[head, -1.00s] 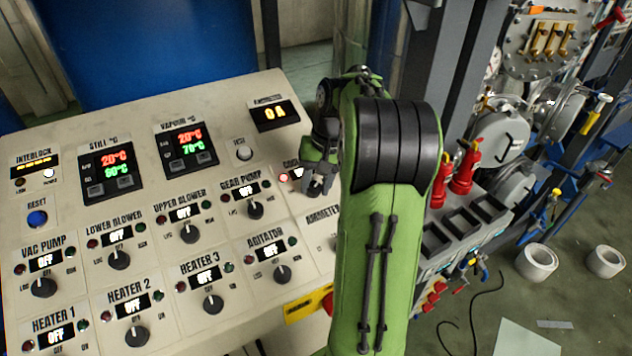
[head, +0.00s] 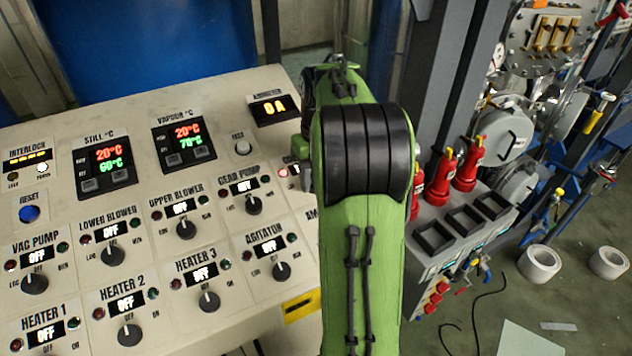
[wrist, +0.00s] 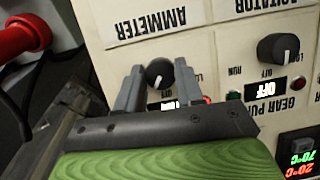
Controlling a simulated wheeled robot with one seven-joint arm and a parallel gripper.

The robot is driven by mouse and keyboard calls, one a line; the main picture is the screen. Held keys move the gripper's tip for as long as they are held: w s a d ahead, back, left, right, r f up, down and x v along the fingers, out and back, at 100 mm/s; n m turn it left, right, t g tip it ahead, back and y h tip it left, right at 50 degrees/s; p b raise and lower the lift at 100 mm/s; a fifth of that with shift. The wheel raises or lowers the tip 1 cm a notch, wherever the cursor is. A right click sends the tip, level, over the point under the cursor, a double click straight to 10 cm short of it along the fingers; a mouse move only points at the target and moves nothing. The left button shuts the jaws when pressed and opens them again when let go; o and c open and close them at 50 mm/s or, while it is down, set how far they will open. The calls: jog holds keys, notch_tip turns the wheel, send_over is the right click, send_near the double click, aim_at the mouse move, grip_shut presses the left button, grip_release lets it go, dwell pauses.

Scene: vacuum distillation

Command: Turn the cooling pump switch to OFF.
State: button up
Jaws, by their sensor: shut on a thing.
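The cooling pump knob (wrist: 158,73) is a round black switch with a white pointer mark, seen upside down in the wrist view. My gripper (wrist: 159,68) has one finger on each side of the knob and is shut on it. The small display (wrist: 168,104) of this switch is partly hidden by my gripper, and its text cannot be fully read.
The gear pump knob (head: 253,206) is beside it, with its display reading OFF. The agitator knob (head: 282,271) is nearby. Several other knobs fill the sloped panel to the left.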

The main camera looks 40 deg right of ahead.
jog(key=n+b, duration=0.1)
jog(key=n+h+b, duration=0.1)
jog(key=n, duration=0.1)
jog(key=shift+w+a+f+b, duration=0.15)
jog(key=shift+b, duration=0.2)
jog(key=shift+n+h+b, duration=0.8)
jog(key=shift+n+b, duration=0.35)
jog(key=shift+n, duration=0.65)
jog(key=o, duration=1)
jog(key=shift+o, duration=0.2)
jog(key=shift+r, duration=0.25)
notch_tip(320, 180, up, 15)
jog(key=a+p, duration=0.2)
jog(key=p, duration=0.3)
jog(key=shift+s+a+r, duration=0.15)
jog(key=shift+s+a, duration=0.1)
jog(key=shift+a, duration=0.15)
